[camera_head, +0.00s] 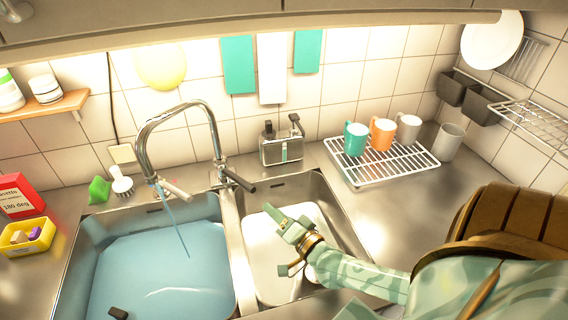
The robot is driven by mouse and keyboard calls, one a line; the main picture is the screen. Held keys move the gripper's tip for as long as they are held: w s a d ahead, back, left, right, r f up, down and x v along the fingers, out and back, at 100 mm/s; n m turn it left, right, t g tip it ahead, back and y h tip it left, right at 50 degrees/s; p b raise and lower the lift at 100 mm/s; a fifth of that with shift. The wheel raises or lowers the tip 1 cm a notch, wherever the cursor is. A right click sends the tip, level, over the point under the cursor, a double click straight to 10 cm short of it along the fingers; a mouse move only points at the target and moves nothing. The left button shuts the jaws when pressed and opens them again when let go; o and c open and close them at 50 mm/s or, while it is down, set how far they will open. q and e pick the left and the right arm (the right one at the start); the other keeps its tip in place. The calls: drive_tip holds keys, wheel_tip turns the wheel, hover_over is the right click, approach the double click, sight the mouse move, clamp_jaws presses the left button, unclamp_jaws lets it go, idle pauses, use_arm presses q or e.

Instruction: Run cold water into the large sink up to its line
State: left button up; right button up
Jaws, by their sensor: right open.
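The large sink (75,262) is on the left, with blue water (165,270) spread across it. The chrome tap (141,140) arches over it, and a thin blue stream (172,215) runs from its spout into the water. The tap has a pale-ended lever (175,190) on the left and a dark-ended lever (239,180) on the right. I cannot make out a fill line on the sink wall. My right gripper (276,240) is open and empty above the small sink (322,205), below and right of the dark-ended lever and apart from it. My left gripper is out of view.
A soap holder (282,149) stands behind the small sink. Right of it, a wire rack (366,174) holds mugs. A green sponge (99,190), a brush (121,183) and a yellow tub (27,237) are at left. A small dark object (118,313) shows at the bottom edge.

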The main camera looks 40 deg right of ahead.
drive_tip(key=s, duration=0.2)
drive_tip(key=shift+s, duration=0.35)
idle(6.0)
drive_tip(key=n+y+b, duration=0.2)
drive_tip(key=n+b, duration=0.7)
drive_tip(key=n, duration=0.1)
approach(244, 181)
drive_tip(key=w, duration=0.6)
drive_tip(key=w+f, duration=0.1)
drive_tip(key=w, duration=0.3)
drive_tip(key=shift+a, duration=0.35)
